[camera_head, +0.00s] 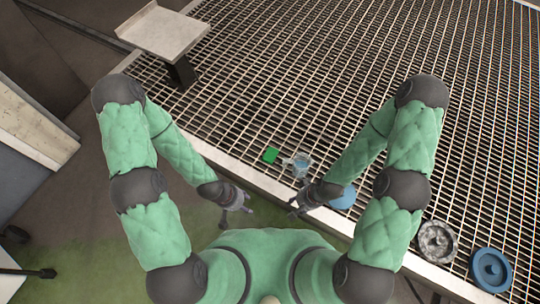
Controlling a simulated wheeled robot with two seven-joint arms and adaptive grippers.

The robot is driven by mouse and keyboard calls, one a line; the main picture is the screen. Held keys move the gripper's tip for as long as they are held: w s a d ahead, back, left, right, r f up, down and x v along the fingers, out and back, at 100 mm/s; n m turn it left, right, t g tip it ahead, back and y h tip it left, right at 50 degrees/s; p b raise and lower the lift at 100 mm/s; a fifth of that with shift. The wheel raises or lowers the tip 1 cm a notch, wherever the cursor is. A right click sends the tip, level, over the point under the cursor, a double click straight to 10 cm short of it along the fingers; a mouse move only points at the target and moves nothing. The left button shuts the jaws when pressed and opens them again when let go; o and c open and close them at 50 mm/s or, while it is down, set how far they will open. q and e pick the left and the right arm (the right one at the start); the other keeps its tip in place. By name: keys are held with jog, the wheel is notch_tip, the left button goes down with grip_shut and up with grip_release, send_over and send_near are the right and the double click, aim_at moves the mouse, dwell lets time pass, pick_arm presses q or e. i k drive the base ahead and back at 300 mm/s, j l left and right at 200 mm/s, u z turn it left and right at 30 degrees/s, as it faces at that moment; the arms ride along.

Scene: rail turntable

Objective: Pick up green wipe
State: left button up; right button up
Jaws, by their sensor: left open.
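A clear container with something bluish (300,163) stands just right of the wipe. A blue round item (343,198) lies partly behind my right forearm. A grey wheel (437,241) and a blue wheel (490,268) lie at the right. The grating (330,70) beyond is mostly clear.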

aim_at(271, 153)
jog(key=z, duration=2.95)
jog(key=u, duration=2.95)
jog(key=i+j+z, duration=0.1)
jog(key=j, duration=0.65)
jog(key=i+j, duration=0.1)
jog(key=j, duration=0.65)
jog(key=j+z, duration=0.1)
jog(key=z, duration=1.35)
